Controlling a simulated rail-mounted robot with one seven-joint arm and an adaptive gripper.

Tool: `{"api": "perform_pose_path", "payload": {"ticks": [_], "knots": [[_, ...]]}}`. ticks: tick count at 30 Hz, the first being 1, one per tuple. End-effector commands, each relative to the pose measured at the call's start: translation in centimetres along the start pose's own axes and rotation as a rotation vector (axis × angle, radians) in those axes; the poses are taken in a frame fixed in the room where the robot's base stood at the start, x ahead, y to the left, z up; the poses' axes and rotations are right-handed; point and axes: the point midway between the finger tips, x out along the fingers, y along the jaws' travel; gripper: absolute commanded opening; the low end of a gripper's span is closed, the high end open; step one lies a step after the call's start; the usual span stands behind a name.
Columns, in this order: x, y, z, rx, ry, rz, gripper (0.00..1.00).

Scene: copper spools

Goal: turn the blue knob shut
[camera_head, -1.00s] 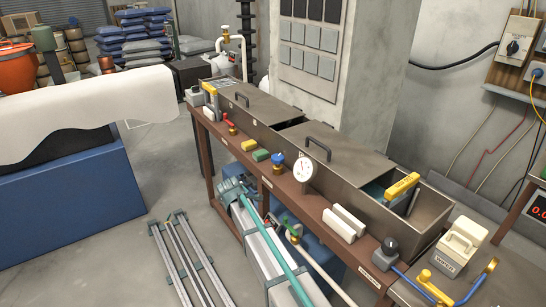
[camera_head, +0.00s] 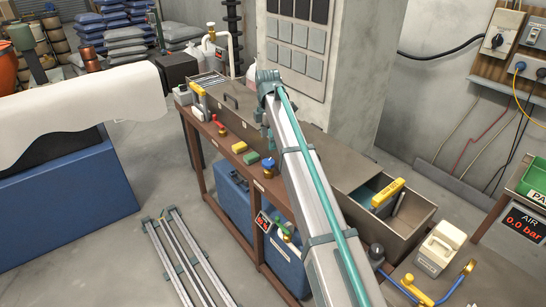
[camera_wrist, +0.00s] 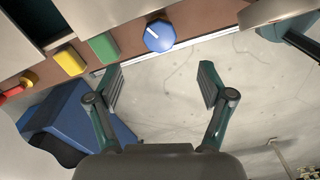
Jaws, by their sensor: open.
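The blue knob (camera_wrist: 160,35) is a round dial with a white mark on the brown front ledge of the bench. In the head view the knob (camera_head: 268,163) shows beside the green block, close to my arm. My gripper (camera_wrist: 160,82) is open and empty in the wrist view. Its two fingers are wide apart, and the knob lies beyond their tips, roughly centred between them. No contact with the knob shows. In the head view my arm reaches over the bench, and I cannot make out the fingers there.
A green block (camera_wrist: 103,47), a yellow block (camera_wrist: 69,60) and a red-handled valve (camera_head: 217,122) sit along the same ledge. A long metal trough (camera_head: 412,222) runs behind it, holding a yellow-handled item (camera_head: 388,193). The floor in front is partly clear.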

Motion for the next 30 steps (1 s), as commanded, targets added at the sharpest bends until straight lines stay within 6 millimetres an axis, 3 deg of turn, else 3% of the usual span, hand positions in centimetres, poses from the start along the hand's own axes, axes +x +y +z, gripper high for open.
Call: {"api": "perform_pose_path", "payload": {"ticks": [15, 21, 30], "knots": [[8.0, -0.1, 0.0, 0.002, -0.001, 0.0, 0.8], [9.2, 0.0, 0.0, 0.003, -0.001, 0.002, 0.8], [9.4, 0.0, 0.0, 0.003, -0.002, 0.003, 0.77]]}}
